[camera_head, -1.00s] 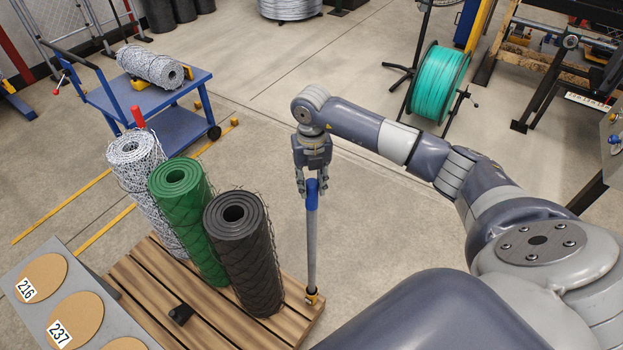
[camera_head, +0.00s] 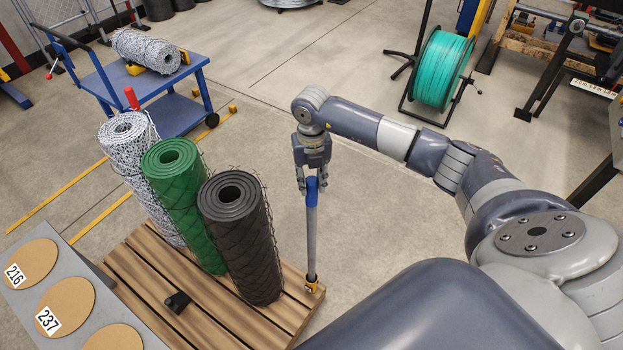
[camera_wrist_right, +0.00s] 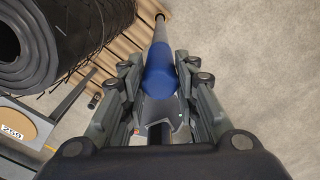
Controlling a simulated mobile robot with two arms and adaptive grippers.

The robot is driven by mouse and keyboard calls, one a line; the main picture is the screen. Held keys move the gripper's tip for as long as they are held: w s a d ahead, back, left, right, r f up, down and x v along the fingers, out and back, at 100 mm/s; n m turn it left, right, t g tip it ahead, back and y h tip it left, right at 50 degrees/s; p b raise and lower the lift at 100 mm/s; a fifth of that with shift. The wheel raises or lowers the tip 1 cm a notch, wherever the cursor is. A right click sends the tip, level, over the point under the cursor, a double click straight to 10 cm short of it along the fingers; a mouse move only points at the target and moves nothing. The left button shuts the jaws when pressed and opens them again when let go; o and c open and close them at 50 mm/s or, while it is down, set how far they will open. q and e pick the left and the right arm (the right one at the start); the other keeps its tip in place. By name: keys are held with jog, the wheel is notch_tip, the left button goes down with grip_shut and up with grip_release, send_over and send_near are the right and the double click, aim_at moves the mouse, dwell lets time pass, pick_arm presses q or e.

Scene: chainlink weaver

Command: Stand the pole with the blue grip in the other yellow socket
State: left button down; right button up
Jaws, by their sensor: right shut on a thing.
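The pole (camera_head: 311,243) with the blue grip (camera_head: 312,192) stands almost upright at the right corner of the pallet. Its lower end meets a yellow socket (camera_head: 312,287) there; I cannot tell how deep it sits. My right gripper (camera_head: 312,184) is shut on the blue grip from above. The right wrist view shows the blue grip (camera_wrist_right: 160,75) between the fingers of my right gripper (camera_wrist_right: 160,90). A red grip (camera_head: 132,98) pokes up behind the rolls; what is below it is hidden. My left gripper is out of view.
Silver, green (camera_head: 172,160) and black mesh rolls (camera_head: 243,250) stand on the wooden pallet (camera_head: 140,262), left of the pole. A small black fitting (camera_head: 178,302) sits on its front. A blue cart (camera_head: 180,115) is behind. Floor right of the pole is clear.

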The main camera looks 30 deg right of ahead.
jog(key=o, duration=1)
jog(key=shift+r, duration=0.1)
notch_tip(320, 180, up, 12)
jog(key=shift+a, duration=0.1)
